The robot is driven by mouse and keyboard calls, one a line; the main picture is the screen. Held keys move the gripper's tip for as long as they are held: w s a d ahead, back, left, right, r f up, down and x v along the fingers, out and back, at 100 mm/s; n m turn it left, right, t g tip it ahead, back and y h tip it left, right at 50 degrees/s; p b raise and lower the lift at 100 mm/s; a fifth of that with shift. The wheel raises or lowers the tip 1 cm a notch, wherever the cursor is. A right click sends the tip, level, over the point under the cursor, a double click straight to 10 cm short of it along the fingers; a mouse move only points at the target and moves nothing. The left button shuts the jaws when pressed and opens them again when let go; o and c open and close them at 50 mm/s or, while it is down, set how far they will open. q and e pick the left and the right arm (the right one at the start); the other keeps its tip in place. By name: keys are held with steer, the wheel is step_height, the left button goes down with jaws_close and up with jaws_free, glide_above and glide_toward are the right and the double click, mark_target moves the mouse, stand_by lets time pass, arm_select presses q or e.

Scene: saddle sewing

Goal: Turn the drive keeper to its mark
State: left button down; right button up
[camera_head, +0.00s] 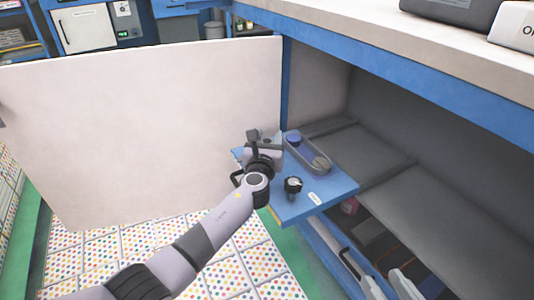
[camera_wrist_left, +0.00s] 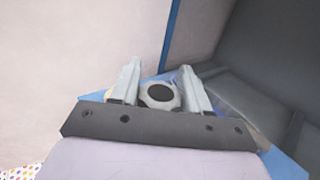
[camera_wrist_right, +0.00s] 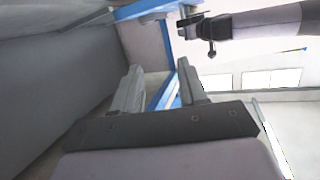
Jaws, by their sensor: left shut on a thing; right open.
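My left gripper (camera_head: 264,142) is over the far left corner of a blue board (camera_head: 285,211). In the left wrist view, a round grey knob with a dark centre (camera_wrist_left: 160,96) sits between its two fingers; it looks like the drive keeper. The gripper is shut on it, and the arm and hand hide it in the head view. No mark on it can be made out.
On the board are an oblong grey tray (camera_head: 307,155) with a blue round part (camera_head: 293,138), a black dial (camera_head: 293,185) and a white label (camera_head: 315,198). A large pale panel (camera_head: 150,120) stands to the left. A benchtop (camera_head: 400,45) overhangs on the right, above grey shelves (camera_head: 440,205).

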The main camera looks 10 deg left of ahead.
arm_select(q)
steer(key=shift+a+f+n+y, duration=0.1)
steer(key=shift+a+n+y, duration=0.2)
steer(key=shift+y, duration=0.2)
steer(key=shift+n+y, duration=0.3)
steer(key=shift+y, duration=0.2)
arm_select(e)
steer(key=shift+s+d+r, duration=0.1)
steer(key=shift+s+d, duration=0.05)
steer(key=shift+s, duration=0.3)
arm_select(q)
steer(key=shift+y, duration=0.3)
steer(key=c, duration=0.6)
jaws_free()
steer(key=shift+d, duration=0.1)
